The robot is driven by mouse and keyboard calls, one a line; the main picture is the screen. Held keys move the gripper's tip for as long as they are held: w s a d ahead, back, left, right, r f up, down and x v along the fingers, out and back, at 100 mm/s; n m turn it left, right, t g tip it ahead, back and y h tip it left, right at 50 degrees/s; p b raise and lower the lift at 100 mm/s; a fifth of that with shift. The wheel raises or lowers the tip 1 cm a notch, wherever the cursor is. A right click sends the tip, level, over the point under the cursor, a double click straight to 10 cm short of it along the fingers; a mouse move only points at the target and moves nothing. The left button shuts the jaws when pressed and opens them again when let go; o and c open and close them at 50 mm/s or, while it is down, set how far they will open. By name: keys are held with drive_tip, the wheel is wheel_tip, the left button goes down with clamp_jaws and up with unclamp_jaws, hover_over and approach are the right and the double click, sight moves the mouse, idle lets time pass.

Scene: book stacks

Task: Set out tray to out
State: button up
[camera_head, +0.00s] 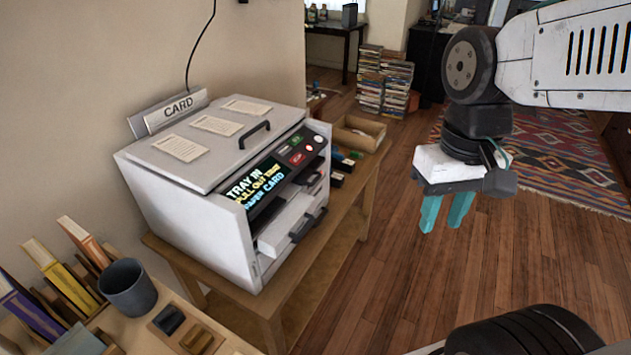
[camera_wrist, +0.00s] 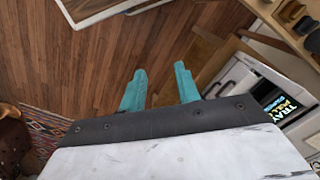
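A white copier-like machine (camera_head: 190,195) with a CARD sign stands on a wooden table. Its screen (camera_head: 258,187) reads "TRAY IN" and "PULL OUT TRAY", with a third line ending in "CARD". The white tray (camera_head: 282,230) is low in the machine's front, with a dark handle (camera_head: 308,223); it looks pushed in. My gripper (camera_head: 446,212) is in the air to the right of the machine, apart from it, teal fingers pointing down. In the wrist view the fingers (camera_wrist: 160,72) are spread and empty, with floor between them; the screen (camera_wrist: 277,103) shows at the right.
A wooden box (camera_head: 358,132) stands behind the machine on the table (camera_head: 335,240). A grey cup (camera_head: 127,287) and several books (camera_head: 62,278) are at the lower left. Book stacks (camera_head: 385,80) stand on the floor at the back. Open floor lies in front of the machine.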

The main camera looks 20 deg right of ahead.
drive_tip(key=w+a+f+m+g+y, duration=0.25)
drive_tip(key=w+f+y, duration=0.25)
drive_tip(key=w+f, duration=0.25)
drive_tip(key=m+t+y, duration=0.2)
drive_tip(key=t+y, duration=0.7)
approach(318, 179)
drive_tip(key=a, duration=0.1)
drive_tip(key=x, duration=0.8)
drive_tip(key=shift+w+d+f, duration=0.1)
drive_tip(key=shift+w+f, duration=0.05)
drive_tip(key=shift+f, duration=0.1)
clamp_jaws()
